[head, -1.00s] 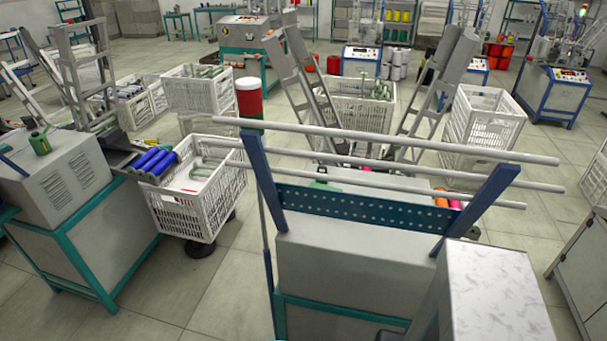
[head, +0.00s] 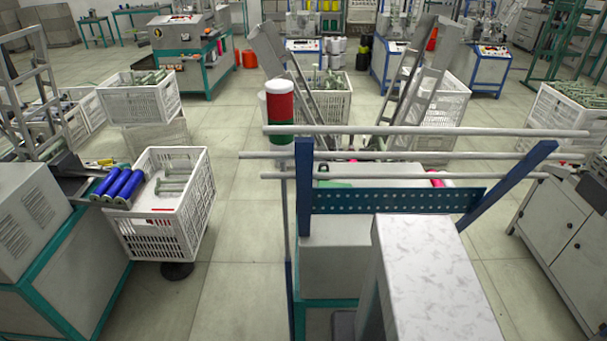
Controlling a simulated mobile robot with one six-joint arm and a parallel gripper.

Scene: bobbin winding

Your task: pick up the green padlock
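A small green object (head: 323,171) with what looks like a dark loop sits on top of the grey machine just behind the blue perforated panel. It may be the green padlock, but it is small and partly hidden by the panel and rods, so I cannot be sure. My gripper is not in view.
The grey machine (head: 340,257) has a blue perforated panel (head: 390,201) and long pale rods (head: 425,131) in front of me. A white crate (head: 190,222) with spools stands at left, with blue rolls (head: 122,186) beside it. Tiled floor (head: 235,265) is clear between crate and machine.

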